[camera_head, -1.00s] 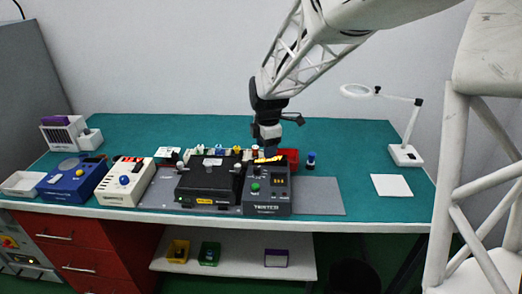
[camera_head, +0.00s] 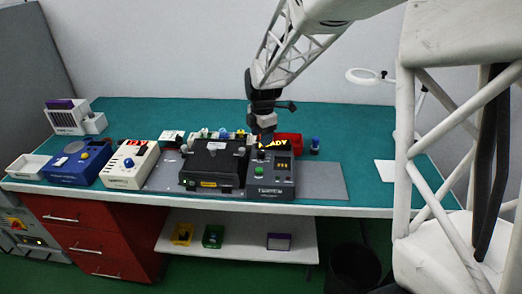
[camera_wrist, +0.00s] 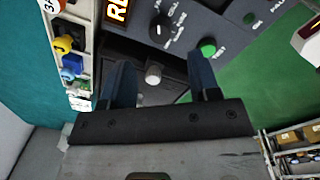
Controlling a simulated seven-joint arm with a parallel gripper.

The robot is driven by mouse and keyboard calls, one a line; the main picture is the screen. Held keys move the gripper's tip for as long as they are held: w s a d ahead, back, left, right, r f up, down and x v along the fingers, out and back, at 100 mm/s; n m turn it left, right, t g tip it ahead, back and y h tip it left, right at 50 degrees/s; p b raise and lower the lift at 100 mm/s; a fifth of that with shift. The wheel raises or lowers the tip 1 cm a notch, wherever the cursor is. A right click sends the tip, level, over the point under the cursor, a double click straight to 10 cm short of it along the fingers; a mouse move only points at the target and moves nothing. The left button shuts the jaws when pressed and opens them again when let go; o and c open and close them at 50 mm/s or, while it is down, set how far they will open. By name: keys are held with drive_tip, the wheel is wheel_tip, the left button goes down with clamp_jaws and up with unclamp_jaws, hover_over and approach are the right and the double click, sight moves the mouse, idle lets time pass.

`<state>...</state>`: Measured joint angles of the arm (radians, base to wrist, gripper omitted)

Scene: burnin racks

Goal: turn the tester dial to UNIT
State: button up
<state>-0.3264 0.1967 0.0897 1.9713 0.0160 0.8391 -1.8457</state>
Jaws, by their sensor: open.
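The tester (camera_head: 284,190) is a dark grey box at the right end of the row of bench units, with a lit READY display (camera_head: 273,143). Its dial (camera_wrist: 160,28) is a round black knob with a white mark, near the top of the wrist view. Lettering beside the dial is partly readable, but the setting is unclear. A green TEST button (camera_wrist: 208,47) is right of it. My gripper (camera_wrist: 160,75) is open, its two dark blue fingers apart and short of the dial in the picture. A small grey knob (camera_wrist: 153,73) shows between the fingers; nothing is visibly gripped.
A black fixture box (camera_head: 213,160) stands directly left of the tester. A red bin (camera_head: 288,141) and a blue-topped item (camera_head: 315,145) are behind it. A white tester (camera_head: 130,165) and a blue unit (camera_head: 77,165) stand farther left. The grey mat right of the tester is clear.

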sight(261, 151)
drive_tip(key=shift+w+a+f, duration=0.1)
drive_tip(key=shift+f, duration=3.2)
drive_tip(key=shift+c, duration=0.3)
drive_tip(key=c, duration=0.9)
drive_tip(key=shift+o, duration=0.2)
